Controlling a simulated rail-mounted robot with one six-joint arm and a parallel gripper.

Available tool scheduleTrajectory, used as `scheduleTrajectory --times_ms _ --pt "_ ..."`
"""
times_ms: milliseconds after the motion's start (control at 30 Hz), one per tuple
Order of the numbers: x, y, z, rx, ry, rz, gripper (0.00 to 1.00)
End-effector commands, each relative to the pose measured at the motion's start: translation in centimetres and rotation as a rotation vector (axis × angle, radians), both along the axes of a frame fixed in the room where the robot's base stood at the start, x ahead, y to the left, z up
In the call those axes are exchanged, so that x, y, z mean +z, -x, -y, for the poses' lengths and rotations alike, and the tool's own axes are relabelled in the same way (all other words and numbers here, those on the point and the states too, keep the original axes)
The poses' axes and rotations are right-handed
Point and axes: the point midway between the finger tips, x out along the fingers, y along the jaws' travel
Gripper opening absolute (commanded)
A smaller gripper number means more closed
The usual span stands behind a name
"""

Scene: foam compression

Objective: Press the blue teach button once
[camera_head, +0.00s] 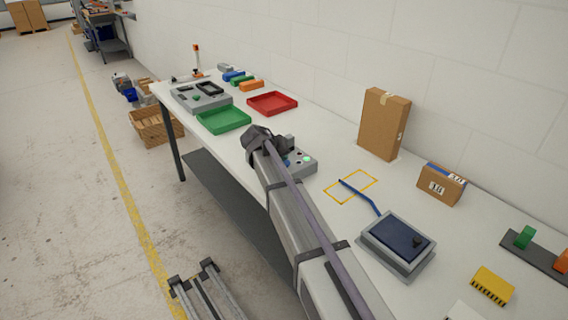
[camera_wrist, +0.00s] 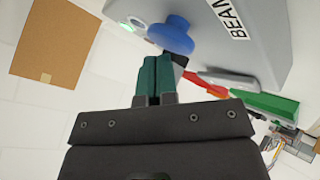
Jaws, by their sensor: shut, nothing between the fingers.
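The blue teach button (camera_wrist: 172,34) is a large rounded knob on a grey panel box (camera_wrist: 250,60) in the wrist view. My gripper (camera_wrist: 154,60) is shut and empty, its teal fingertips close to the button's edge; I cannot tell whether they touch. A white label reading "BEAM", cut off by the frame, is beside the button. In the head view the grey box (camera_head: 302,168) stands on the bench, partly hidden behind my arm. My fingertips are hidden there.
The bench (camera_head: 335,155) holds a green tray (camera_head: 224,120), a red tray (camera_head: 272,103), a tall carton (camera_head: 383,124), a small carton (camera_head: 441,184) and a dark-topped device (camera_head: 396,240). A yellow-outlined area (camera_head: 351,187) with a blue strip lies right of the box.

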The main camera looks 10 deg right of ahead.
Motion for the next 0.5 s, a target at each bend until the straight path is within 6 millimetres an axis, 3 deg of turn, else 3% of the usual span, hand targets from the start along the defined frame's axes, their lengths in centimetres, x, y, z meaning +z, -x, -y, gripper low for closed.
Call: scheduleTrajectory --times_ms 500 --pt "-0.7 0.0 0.01 0.0 0.0 0.0 0.0"
